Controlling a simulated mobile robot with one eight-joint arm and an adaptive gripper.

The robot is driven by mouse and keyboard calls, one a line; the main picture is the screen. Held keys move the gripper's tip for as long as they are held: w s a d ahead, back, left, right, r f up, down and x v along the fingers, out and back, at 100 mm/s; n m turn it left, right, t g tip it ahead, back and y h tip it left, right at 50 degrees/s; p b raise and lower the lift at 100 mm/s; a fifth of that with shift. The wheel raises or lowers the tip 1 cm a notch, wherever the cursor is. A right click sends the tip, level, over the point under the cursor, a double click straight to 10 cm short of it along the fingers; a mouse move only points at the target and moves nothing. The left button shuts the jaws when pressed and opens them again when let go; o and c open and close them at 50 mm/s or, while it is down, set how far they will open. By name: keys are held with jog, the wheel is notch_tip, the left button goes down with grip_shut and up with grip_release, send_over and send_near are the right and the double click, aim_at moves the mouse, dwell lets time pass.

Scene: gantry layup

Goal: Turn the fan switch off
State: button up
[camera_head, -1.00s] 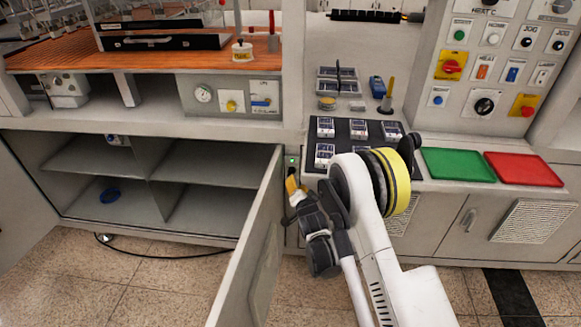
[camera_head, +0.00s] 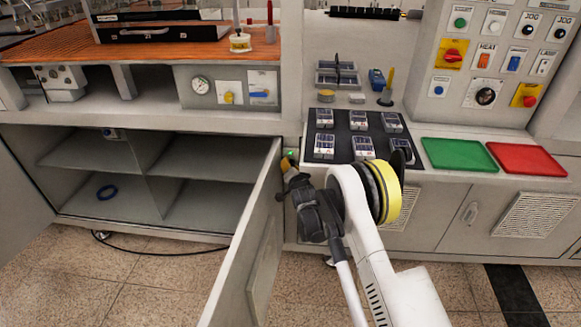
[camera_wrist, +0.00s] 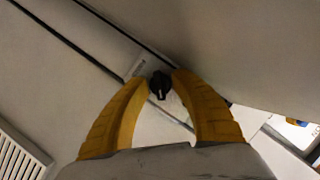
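A small black rotary knob (camera_wrist: 160,86) sits on a pale panel in the wrist view, with a small label beside it that I cannot read. I take it to be the fan switch, though no name is legible. My gripper (camera_wrist: 160,76) has two yellow fingers, open, with their tips apart on either side of the knob. I cannot tell whether they touch it. In the head view my gripper (camera_head: 287,164) is at the narrow cabinet post beside the open door, just below a small green light (camera_head: 290,153). The knob is hidden there.
The open cabinet door (camera_head: 252,240) stands out close to the left of my gripper. A black mat (camera_head: 340,148) with several small devices, a green tray (camera_head: 458,154) and a red tray (camera_head: 526,159) lie on the counter. A control panel (camera_head: 505,60) rises behind.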

grip_shut()
jog(key=n+h, duration=0.2)
jog(key=n, duration=0.1)
jog(key=shift+g, duration=0.4)
jog(key=shift+o, duration=1.3)
grip_release()
jog(key=v, duration=1.2)
